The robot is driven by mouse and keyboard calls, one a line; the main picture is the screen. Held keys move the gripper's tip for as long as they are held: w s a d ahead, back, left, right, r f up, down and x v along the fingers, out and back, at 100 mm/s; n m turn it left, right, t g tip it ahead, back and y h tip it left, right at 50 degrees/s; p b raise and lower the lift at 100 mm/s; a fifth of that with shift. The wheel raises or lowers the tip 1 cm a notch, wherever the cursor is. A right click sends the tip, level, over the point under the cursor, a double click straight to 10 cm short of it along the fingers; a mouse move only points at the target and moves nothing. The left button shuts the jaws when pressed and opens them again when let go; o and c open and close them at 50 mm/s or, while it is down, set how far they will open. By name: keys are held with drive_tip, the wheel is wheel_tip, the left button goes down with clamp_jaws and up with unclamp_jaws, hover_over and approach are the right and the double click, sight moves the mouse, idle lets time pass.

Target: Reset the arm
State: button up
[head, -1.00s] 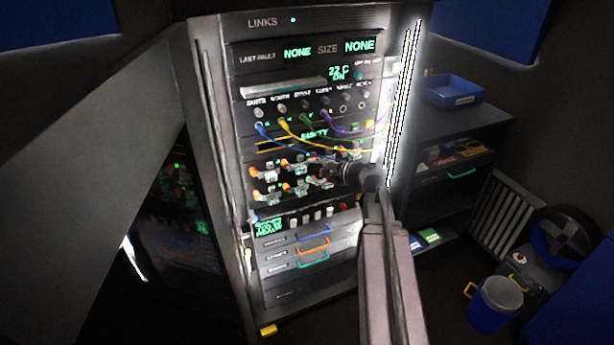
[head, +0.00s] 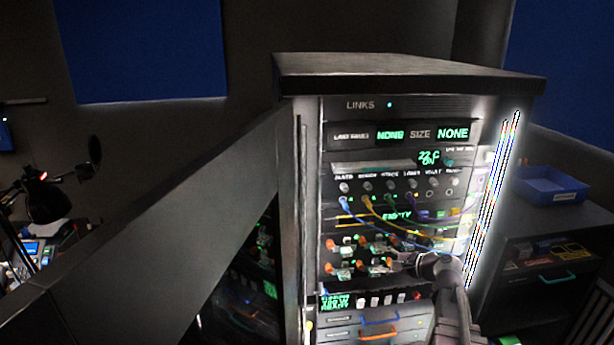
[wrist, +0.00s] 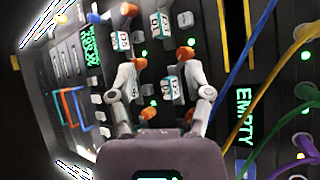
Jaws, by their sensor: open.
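My gripper (head: 402,260) is at the right end of the rows of orange-tipped switches (head: 333,245) on the dark rack cabinet (head: 405,75). In the wrist view my gripper (wrist: 160,72) is open, with its two pale fingers spread. White-labelled switches with orange tips (wrist: 185,54) show around and between the fingers. Nothing is clearly held. Whether a finger touches a switch I cannot tell. My arm comes up from the lower right in the head view and hides part of the panel's lower right.
Blue, yellow, green and purple cables (head: 405,218) hang across the panel above the switches. Drawers with coloured handles (head: 378,333) are below. A bright light strip (head: 492,200) runs down the cabinet's right side. A blue bin (head: 550,187) stands on a shelf at right.

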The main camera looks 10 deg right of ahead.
drive_tip(key=s+a+f+n+g+h+p, duration=0.1)
drive_tip(key=s+a+f+n+g+h, duration=0.3)
drive_tip(key=s+a+f+n+g, duration=0.1)
drive_tip(key=s+a+f+n+g+h, duration=0.5)
drive_tip(key=s+a+n, duration=0.1)
drive_tip(key=s+n, duration=0.3)
drive_tip(key=shift+s+a+f+n+h+p, duration=0.3)
drive_tip(key=shift+s+a+p, duration=0.1)
drive_tip(key=shift+s, duration=0.2)
